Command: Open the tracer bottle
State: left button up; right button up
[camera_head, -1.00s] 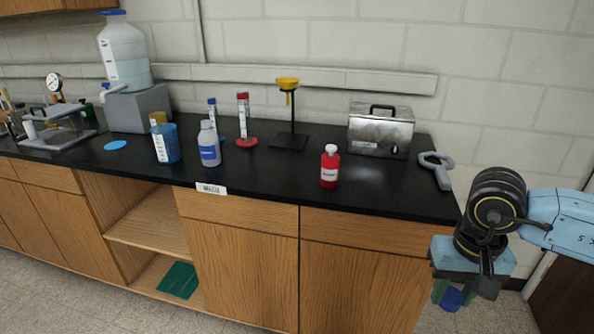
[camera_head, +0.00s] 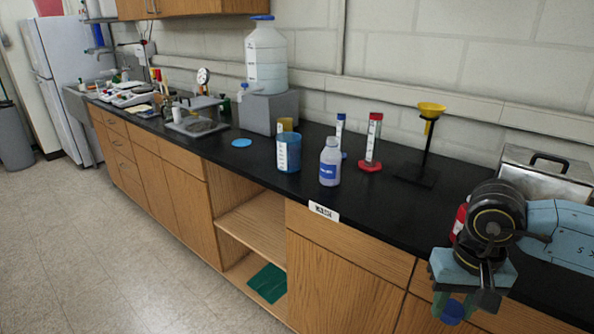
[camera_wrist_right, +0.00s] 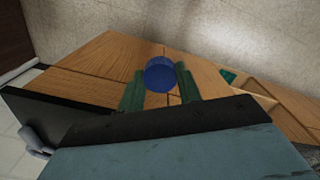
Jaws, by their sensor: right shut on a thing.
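My right gripper (camera_head: 454,306) is at the lower right in the head view, in front of the counter, fingers down. It is shut on a round blue cap-like piece (camera_head: 452,312), which also shows between the green fingers in the wrist view (camera_wrist_right: 160,74). A pale bottle with a blue label (camera_head: 330,164) stands upright on the counter, apart from the gripper; no blue cap shows on its neck. A red bottle (camera_head: 460,219) is mostly hidden behind my right wrist. The labels are too small to read. My left gripper is out of view.
An open shelf (camera_head: 252,226) is below.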

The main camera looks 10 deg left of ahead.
aim_at(330, 161)
jog(key=u, duration=0.65)
jog(key=i, duration=1.1)
jog(key=z, duration=0.45)
jog(key=i, duration=0.9)
jog(key=z, duration=0.7)
